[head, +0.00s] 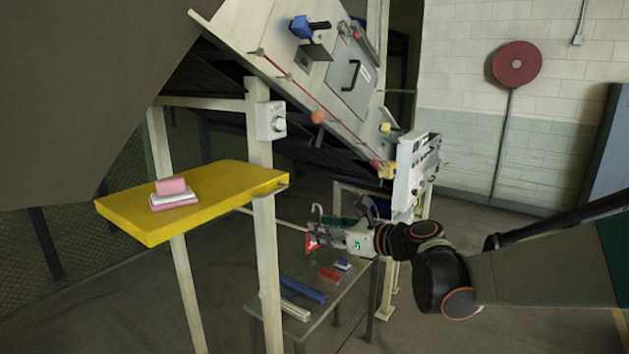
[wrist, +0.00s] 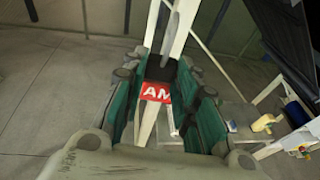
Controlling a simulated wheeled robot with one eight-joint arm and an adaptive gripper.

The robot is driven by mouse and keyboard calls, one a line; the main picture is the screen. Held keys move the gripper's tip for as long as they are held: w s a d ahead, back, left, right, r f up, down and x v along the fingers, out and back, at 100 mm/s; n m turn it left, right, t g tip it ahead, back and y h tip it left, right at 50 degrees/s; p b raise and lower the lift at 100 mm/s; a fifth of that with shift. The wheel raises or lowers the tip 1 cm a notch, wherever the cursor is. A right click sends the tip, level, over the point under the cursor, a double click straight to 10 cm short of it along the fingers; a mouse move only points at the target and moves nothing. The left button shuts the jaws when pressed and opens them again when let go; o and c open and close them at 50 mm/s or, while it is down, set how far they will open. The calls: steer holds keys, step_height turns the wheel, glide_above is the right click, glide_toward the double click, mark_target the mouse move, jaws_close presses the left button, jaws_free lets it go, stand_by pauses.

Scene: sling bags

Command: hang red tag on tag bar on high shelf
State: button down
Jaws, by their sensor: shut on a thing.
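A red tag (head: 312,239) with white marking hangs at the tip of my gripper (head: 322,230) in the head view. In the wrist view the red tag (wrist: 156,92) shows white letters "AM" between the green-lined fingers of my gripper (wrist: 165,80). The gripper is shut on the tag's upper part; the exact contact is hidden. The gripper is right of a pale upright post and above the low grey table. I cannot clearly pick out the tag bar or the high shelf it belongs to.
A yellow shelf (head: 205,205) carrying pink and white blocks (head: 172,193) is on the left. A tilted grey panel (head: 325,75) stands above. The low table (head: 335,305) holds a blue bar (head: 303,289) and a red block (head: 329,274). The pale post (head: 265,240) is close left.

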steer(key=s+a+r+n+g+y+p, duration=0.1)
steer(key=s+a+r+p, duration=0.2)
steer(key=r, duration=0.3)
steer(key=shift+s+r+n+g, duration=0.15)
steer(key=shift+n+g, duration=0.15)
steer(key=shift+g, duration=0.1)
steer(key=shift+d, duration=0.1)
steer(key=shift+w+a+b, duration=0.15)
steer(key=shift+w+a, duration=0.55)
steer(key=shift+a, duration=0.2)
steer(key=shift+w+a+b, duration=0.15)
steer(key=shift+w+a, duration=0.55)
steer(key=shift+a, duration=0.15)
steer(key=shift+w+a+b, duration=0.1)
steer(key=shift+a+b, duration=0.05)
steer(key=shift+b, duration=0.15)
steer(key=shift+w+a, duration=1)
steer(key=shift+a, duration=0.2)
steer(key=shift+b, duration=0.35)
